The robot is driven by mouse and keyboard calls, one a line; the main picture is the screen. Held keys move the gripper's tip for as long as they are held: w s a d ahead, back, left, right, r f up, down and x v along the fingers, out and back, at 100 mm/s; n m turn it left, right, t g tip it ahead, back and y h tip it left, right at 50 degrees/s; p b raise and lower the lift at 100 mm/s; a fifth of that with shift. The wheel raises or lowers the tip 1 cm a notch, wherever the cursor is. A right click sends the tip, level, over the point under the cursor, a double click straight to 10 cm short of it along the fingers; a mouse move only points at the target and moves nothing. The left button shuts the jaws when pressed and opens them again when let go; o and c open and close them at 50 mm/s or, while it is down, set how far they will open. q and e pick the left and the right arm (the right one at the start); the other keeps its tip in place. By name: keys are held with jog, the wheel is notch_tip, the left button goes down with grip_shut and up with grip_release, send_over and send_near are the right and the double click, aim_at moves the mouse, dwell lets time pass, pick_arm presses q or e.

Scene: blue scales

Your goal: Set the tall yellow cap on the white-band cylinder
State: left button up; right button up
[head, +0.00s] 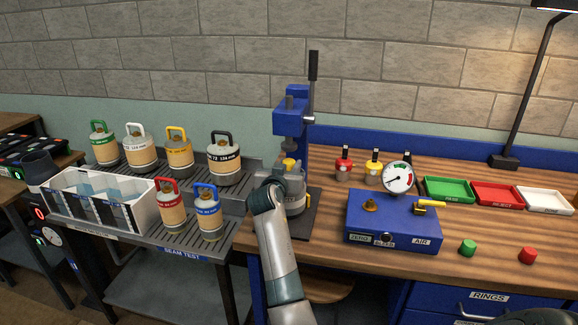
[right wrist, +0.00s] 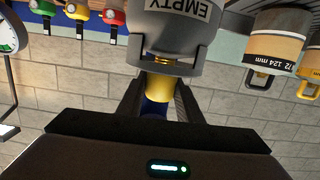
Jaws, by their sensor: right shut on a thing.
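The grey cylinder with a pale band lettered EMPTY (right wrist: 180,16) appears to be the white-band cylinder. It stands at the blue press, where it also shows in the head view (head: 295,200), partly behind my right arm. The right wrist view shows it upside down, with a collar around a brass neck. My right gripper (right wrist: 160,82) is shut on the tall yellow cap (right wrist: 160,88), which lies in line with the brass neck. I cannot tell whether the cap is fully seated. The cap's yellow top shows in the head view (head: 289,162).
The blue press (head: 290,120) rises just behind the cylinder. Several handled cylinders (head: 180,155) stand on the rack at left, beside a white divided bin (head: 145,215). A blue gauge box (head: 395,225) is at right, with coloured trays (head: 497,195) behind it.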

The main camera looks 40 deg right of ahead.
pick_arm(q)
jog(key=shift+f, duration=0.3)
pick_arm(e)
jog(key=shift+f, duration=0.35)
jog(key=o, duration=1.1)
pick_arm(q)
jog(key=shift+s+a+r, duration=0.1)
jog(key=shift+a, duration=0.05)
pick_arm(e)
jog(key=shift+s+a, duration=0.1)
